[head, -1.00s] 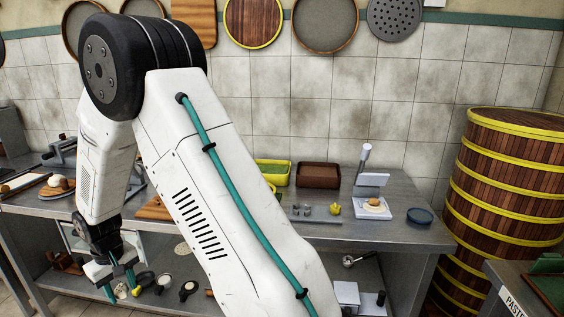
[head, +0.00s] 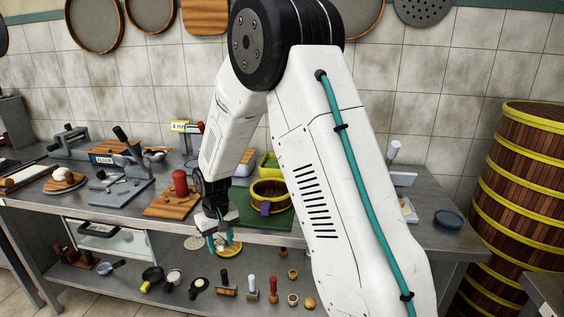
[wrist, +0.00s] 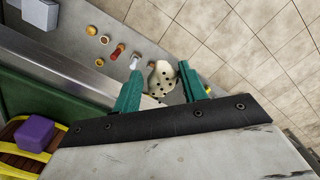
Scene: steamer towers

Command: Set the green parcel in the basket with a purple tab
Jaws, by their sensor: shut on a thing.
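My gripper (head: 222,240) is in front of the workbench's front edge, above the lower shelf, pointing down. In the wrist view its teal fingers (wrist: 160,82) have a cream, dark-spotted thing (wrist: 162,78) between them; the gripper is shut on it. Its full shape is hidden, and it does not look green. A round basket (head: 283,189) with a yellow rim and dark inside stands on the bench to the right of my gripper. A purple tab (head: 265,208) sits on its front, also showing in the wrist view (wrist: 35,133). I cannot make out a green parcel.
The basket stands on a green mat (head: 248,222). A wooden board (head: 160,207) with a red-handled tool (head: 180,184) is to its left. A yellow-green tray (head: 268,160) is behind. Several small tools and pans lie on the lower shelf (head: 175,270). Tall steamer stacks (head: 525,200) stand right.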

